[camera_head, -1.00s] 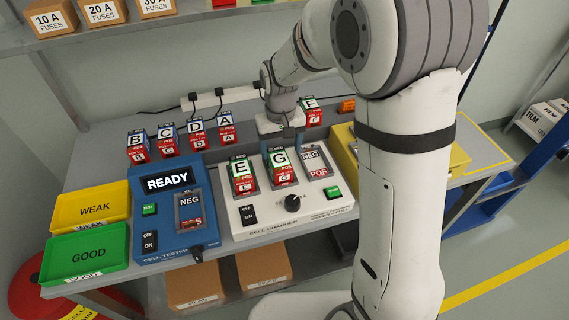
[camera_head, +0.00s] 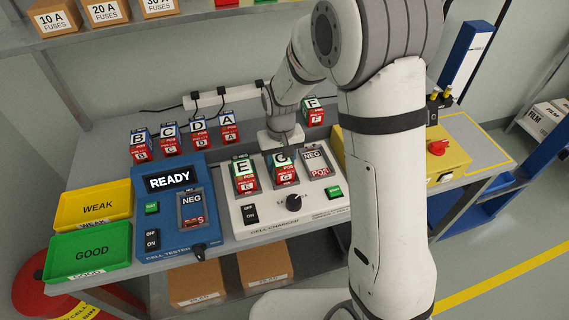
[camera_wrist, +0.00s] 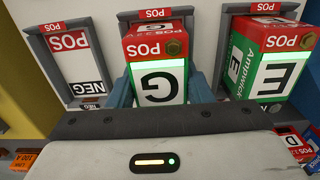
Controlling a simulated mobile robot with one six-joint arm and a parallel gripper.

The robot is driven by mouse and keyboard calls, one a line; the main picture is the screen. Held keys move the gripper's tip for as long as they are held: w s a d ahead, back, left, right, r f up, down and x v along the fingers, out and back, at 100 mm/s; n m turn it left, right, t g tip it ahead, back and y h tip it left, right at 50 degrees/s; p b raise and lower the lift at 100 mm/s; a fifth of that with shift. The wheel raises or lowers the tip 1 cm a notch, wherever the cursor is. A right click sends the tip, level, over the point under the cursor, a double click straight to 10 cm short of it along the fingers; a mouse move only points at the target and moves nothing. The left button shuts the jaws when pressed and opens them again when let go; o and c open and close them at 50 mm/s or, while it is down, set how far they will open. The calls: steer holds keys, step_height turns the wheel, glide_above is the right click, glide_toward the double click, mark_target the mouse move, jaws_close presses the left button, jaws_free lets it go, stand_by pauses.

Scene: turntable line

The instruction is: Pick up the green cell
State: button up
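Several cells with green parts show. Cell G (camera_head: 285,174) stands in the middle slot of the white cell charger (camera_head: 258,223), directly below my gripper (camera_head: 282,136). Cell E (camera_head: 244,174) stands in the slot to its left. Cell F (camera_head: 315,112) stands at the back of the bench. In the wrist view, the blue fingers of my gripper (camera_wrist: 161,90) lie on both sides of cell G (camera_wrist: 157,72), very close to it. I cannot tell whether they press on it. Cell E (camera_wrist: 270,60) is beside it on the right there.
The charger's third slot (camera_head: 319,163) is empty. Cells B, C, D and A (camera_head: 229,128) stand in a row at the back left. The blue cell tester (camera_head: 172,220) reads READY. Yellow WEAK (camera_head: 92,209) and green GOOD (camera_head: 90,250) trays lie left. A yellow box with red button (camera_head: 437,148) stands right.

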mark_target(281, 157)
steer(key=c, duration=0.9)
steer(key=shift+o, duration=0.2)
step_height(281, 157, up, 10)
steer(key=shift+r, duration=0.1)
